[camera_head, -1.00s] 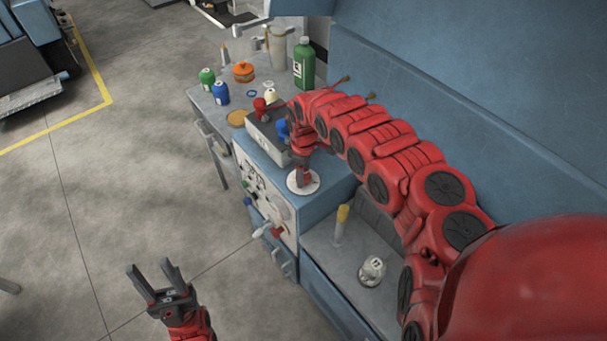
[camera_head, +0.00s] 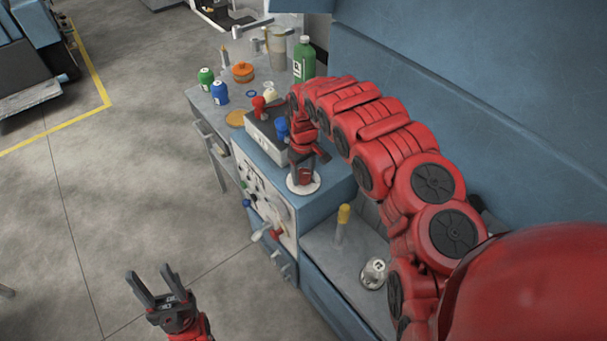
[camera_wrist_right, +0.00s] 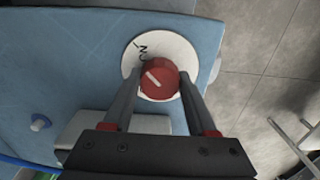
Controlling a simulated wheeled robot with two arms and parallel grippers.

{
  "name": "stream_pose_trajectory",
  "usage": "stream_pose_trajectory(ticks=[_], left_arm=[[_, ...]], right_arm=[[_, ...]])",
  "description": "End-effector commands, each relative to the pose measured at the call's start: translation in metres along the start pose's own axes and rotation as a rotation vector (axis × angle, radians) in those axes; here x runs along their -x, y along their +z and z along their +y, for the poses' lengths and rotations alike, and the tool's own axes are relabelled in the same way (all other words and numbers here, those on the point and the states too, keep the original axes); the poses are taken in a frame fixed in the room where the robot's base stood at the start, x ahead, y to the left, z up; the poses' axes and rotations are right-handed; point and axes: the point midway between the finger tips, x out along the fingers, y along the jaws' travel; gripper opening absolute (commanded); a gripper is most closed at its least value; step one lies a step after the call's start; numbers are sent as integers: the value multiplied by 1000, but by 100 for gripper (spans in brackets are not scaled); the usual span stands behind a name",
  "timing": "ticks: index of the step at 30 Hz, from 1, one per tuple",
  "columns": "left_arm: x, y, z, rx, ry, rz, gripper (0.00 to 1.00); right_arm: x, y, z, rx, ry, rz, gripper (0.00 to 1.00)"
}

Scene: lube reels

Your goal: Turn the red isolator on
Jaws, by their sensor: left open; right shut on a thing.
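The red isolator knob (camera_wrist_right: 158,79) sits on a round white plate (camera_wrist_right: 185,53) marked ON in the right wrist view. Its white pointer line slants up and left, while the ON mark lies above and left of the knob. My right gripper (camera_wrist_right: 156,82) is shut on the knob, one finger on each side. In the head view, the white plate (camera_head: 296,189) shows on the blue cabinet top, with my right gripper (camera_head: 304,172) over it; the knob is largely hidden there. My left gripper (camera_head: 150,272) is open and empty over the floor at the lower left.
A grey box with red (camera_head: 259,106) and blue (camera_head: 282,128) knobs stands just behind the isolator. Bottles, including a green one (camera_head: 304,60), stand on the bench beyond. A yellow-topped post (camera_head: 342,225) and a metal fitting (camera_head: 374,272) stand on the lower shelf.

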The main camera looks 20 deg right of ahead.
Motion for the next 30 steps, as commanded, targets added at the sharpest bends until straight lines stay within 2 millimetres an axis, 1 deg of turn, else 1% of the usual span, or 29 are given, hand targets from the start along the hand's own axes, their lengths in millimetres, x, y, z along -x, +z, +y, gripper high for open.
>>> stream_pose_trajectory(ticks=[12, 13, 17, 18, 26, 30], left_arm=[[0, 0, 0, 0, 0, 0, 50], [0, 0, 0, 0, 0, 0, 50], [0, 0, 0, 0, 0, 0, 50], [0, 0, 0, 0, 0, 0, 50], [0, 0, 0, 0, 0, 0, 50], [4, 1, 0, 0, 0, 0, 50]], right_arm=[[1, -1, 0, -8, 0, 4, 2], [1, -1, 0, -8, 0, 4, 63], [1, -1, 0, -7, 0, 2, 87], [1, -1, 0, -7, 0, 2, 88], [1, 0, 0, -7, 0, 1, 88], [8, -1, 1, -7, 1, 1, 88]])
